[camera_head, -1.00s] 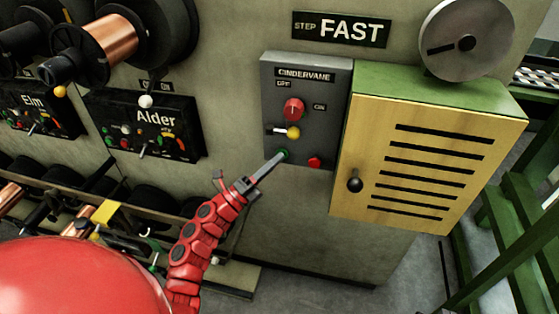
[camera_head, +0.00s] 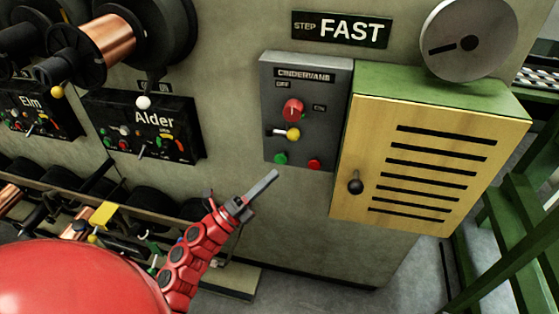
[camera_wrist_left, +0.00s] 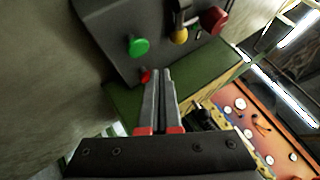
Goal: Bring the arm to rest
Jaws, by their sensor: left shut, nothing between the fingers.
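My left gripper (camera_head: 272,176) is shut and empty, in front of the wall just below the grey Cindervane control box (camera_head: 310,148). Its fingertips stand apart from the green button (camera_head: 280,159) and to the lower left of the red button (camera_head: 314,164). The box also carries a red knob (camera_head: 293,110) and a yellow-tipped lever (camera_head: 293,133). In the left wrist view the closed fingers (camera_wrist_left: 164,75) point toward the box, with the green button (camera_wrist_left: 138,46) to their upper left. My right gripper does not show.
A yellow slotted cabinet (camera_head: 420,215) with a black knob (camera_head: 355,186) juts out right of the box. The Elm and Alder panels (camera_head: 145,122) and copper spools (camera_head: 100,42) are at left. A shelf rail (camera_head: 60,189) runs below them. Green framework (camera_head: 500,222) stands at right.

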